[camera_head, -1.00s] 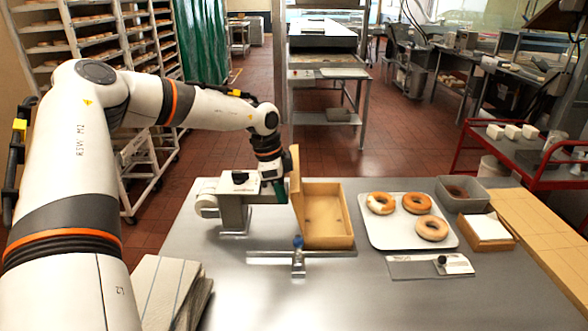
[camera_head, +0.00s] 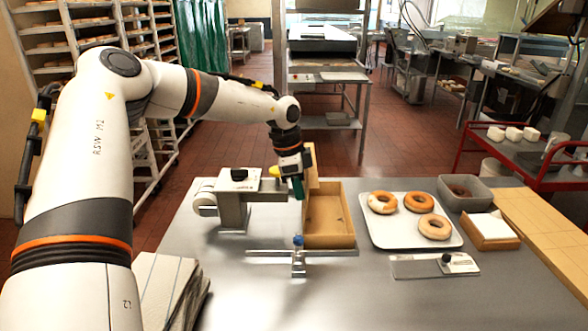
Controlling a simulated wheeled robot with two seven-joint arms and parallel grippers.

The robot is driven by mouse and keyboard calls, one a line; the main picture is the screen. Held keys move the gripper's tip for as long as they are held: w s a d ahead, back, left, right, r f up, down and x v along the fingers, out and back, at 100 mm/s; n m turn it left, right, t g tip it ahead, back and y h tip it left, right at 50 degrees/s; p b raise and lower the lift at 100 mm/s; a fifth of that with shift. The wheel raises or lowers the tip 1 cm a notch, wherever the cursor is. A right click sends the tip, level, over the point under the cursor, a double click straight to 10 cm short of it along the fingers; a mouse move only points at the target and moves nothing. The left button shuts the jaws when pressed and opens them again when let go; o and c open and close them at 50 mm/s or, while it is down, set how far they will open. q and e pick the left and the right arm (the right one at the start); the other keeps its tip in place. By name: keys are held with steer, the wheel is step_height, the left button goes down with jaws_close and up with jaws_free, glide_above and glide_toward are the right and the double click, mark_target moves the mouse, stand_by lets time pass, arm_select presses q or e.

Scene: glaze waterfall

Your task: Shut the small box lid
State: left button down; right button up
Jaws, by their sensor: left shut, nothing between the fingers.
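The small box (camera_head: 330,241) is a light brown carton in the middle of the table. Its lid (camera_head: 312,160) stands up from the left side and leans a little over the box, so the inside still shows. My left gripper (camera_head: 298,188) is shut and empty. It is at the outer, left face of the lid and seems to touch it, and it hides part of the lid. My right gripper is not in view.
A tape dispenser (camera_head: 233,203) stands close left of the box. A metal bar with a blue knob (camera_head: 298,242) lies just in front. A white tray (camera_head: 385,237) with doughnuts, a grey bin (camera_head: 480,199) and a small napkin box (camera_head: 488,238) are to the right.

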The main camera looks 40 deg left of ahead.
arm_select(q)
steer(key=w+d+b, duration=0.1)
steer(key=d, duration=0.1)
steer(key=w+d+b, duration=0.1)
steer(key=w+d, duration=0.1)
steer(key=shift+w, duration=0.15)
stand_by(0.6)
steer(key=shift+r, duration=0.1)
stand_by(0.5)
step_height(320, 180, up, 6)
steer(key=p, duration=0.2)
steer(key=shift+p, duration=0.3)
stand_by(0.6)
